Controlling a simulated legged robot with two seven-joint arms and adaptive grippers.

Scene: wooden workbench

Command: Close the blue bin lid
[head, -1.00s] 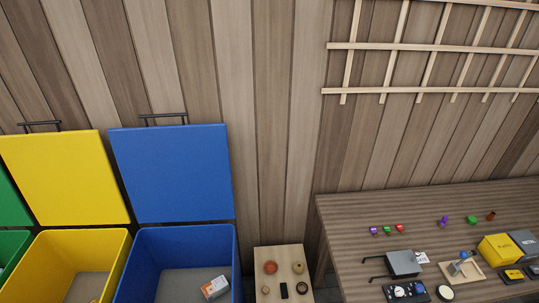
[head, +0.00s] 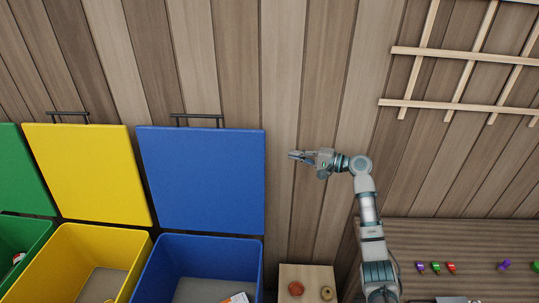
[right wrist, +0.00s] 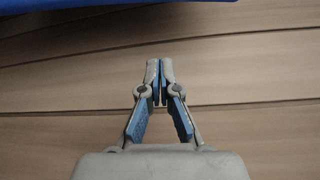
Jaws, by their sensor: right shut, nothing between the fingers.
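The blue bin lid (head: 203,180) stands open, raised upright against the wooden wall, with a dark handle (head: 197,117) at its top edge. The blue bin (head: 210,250) is below it, open at the top, with a white and orange box (head: 236,298) inside. My right gripper (head: 291,156) is raised just right of the lid's upper right edge, apart from it, pointing left. It is shut and empty; its fingertips (right wrist: 160,62) meet in the right wrist view. A strip of blue (right wrist: 120,8) shows along that view's top edge. My left gripper is not in view.
A yellow bin (head: 75,240) with its lid up and a green bin (head: 25,235) stand to the left. A small table (head: 308,272) with round items is right of the blue bin. A workbench (head: 450,240) with small coloured objects is at right.

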